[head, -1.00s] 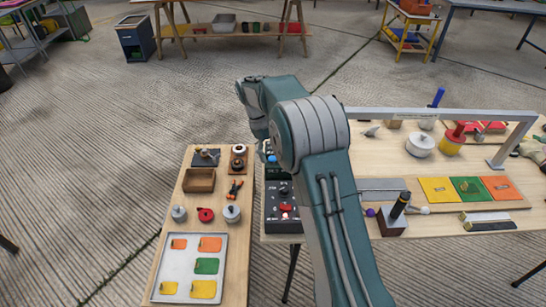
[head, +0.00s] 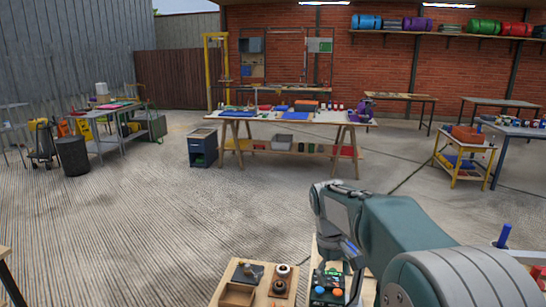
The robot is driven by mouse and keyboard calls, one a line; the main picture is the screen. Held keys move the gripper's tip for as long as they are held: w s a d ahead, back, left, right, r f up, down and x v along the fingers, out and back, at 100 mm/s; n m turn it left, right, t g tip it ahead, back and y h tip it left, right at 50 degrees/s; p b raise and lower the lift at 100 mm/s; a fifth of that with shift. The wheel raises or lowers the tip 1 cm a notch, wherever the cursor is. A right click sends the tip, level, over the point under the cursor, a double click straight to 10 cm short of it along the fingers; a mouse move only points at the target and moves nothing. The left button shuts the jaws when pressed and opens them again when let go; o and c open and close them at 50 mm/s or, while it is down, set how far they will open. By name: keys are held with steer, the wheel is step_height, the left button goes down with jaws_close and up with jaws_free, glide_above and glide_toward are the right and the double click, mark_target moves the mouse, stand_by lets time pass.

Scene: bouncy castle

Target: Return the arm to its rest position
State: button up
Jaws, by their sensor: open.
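My teal and grey arm reaches in from the lower right of the head view and bends down at its far end. My gripper (head: 346,262) hangs below that bend, just above a dark control box (head: 328,284) with blue and orange buttons. It is open, and nothing shows held in it. Its fingertips are small and partly lost against the box, so their exact gap is hard to see.
A small wooden table (head: 262,272) with a wooden tray (head: 237,294) stands at the bottom. A long workbench (head: 270,118) stands ahead, with a blue cabinet (head: 203,147) at its left. A yellow cart (head: 463,158) is at the right. Open concrete floor lies between.

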steer(key=s+d+r+m+t, duration=0.1)
steer(key=s+r+t, duration=0.15)
steer(key=s, duration=0.35)
steer(key=s+r+m+t, duration=0.1)
steer(key=s+r, duration=0.3)
steer(key=s, duration=0.3)
steer(key=s+f+m+t+y, duration=0.1)
steer(key=s+f+m+t, duration=0.1)
steer(key=s, duration=1)
steer(key=shift+d+m+t, duration=0.15)
steer(key=shift+m+t, duration=0.35)
steer(key=shift+t, duration=0.05)
steer(key=c, duration=0.3)
steer(key=shift+s, duration=0.1)
steer(key=shift+c, duration=0.2)
